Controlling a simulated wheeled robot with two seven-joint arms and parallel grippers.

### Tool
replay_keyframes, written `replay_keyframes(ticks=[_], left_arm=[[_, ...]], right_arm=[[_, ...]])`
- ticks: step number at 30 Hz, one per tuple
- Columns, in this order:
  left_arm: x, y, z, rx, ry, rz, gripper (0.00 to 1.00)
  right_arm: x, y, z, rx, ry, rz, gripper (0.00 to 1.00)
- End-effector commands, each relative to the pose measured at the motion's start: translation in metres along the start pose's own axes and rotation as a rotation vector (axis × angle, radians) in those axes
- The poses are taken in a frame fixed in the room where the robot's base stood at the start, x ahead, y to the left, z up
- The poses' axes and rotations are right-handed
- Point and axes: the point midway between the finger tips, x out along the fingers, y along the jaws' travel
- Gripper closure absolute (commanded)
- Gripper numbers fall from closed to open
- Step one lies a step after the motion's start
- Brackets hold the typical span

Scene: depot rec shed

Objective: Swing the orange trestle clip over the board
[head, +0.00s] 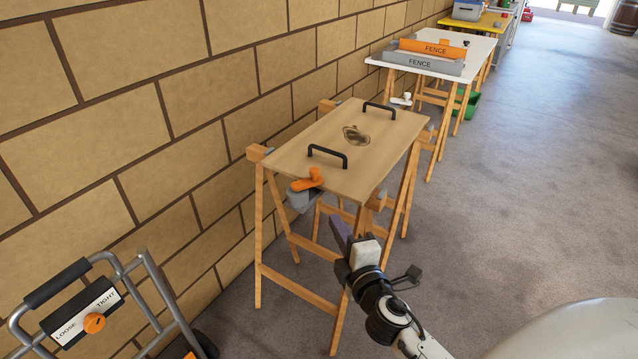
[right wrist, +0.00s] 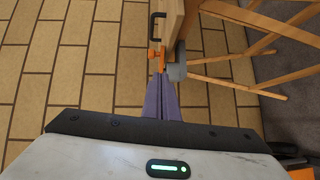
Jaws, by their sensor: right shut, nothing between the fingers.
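The orange trestle clip (head: 308,180) sits at the near edge of the tan board (head: 378,136), on a grey block (head: 300,199). Its arm lies roughly along that edge, with a raised knob at its right end; I cannot tell how much of it overlaps the board. The board lies on wooden trestles (head: 258,230) and has two black handles. My right gripper (head: 341,236) is shut and empty, below and right of the clip. In the right wrist view, its fingers (right wrist: 162,97) point toward the clip (right wrist: 155,58) with the board (right wrist: 175,20) beyond. My left gripper is out of view.
A brick wall (head: 200,80) runs along the left. A grey-framed cart (head: 152,275) with a LOOSE/TIGHT plate (head: 84,312) stands at the lower left. A white table (head: 470,62) with FENCE pieces (head: 420,62) stands behind. The floor (head: 540,170) to the right is clear.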

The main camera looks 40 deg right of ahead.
Motion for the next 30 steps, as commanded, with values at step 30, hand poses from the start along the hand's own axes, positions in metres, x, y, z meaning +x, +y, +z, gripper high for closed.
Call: replay_keyframes(ticks=[30], left_arm=[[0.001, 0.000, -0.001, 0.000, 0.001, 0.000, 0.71]], right_arm=[[0.146, 0.024, 0.005, -0.080, -0.010, 0.050, 1.00]])
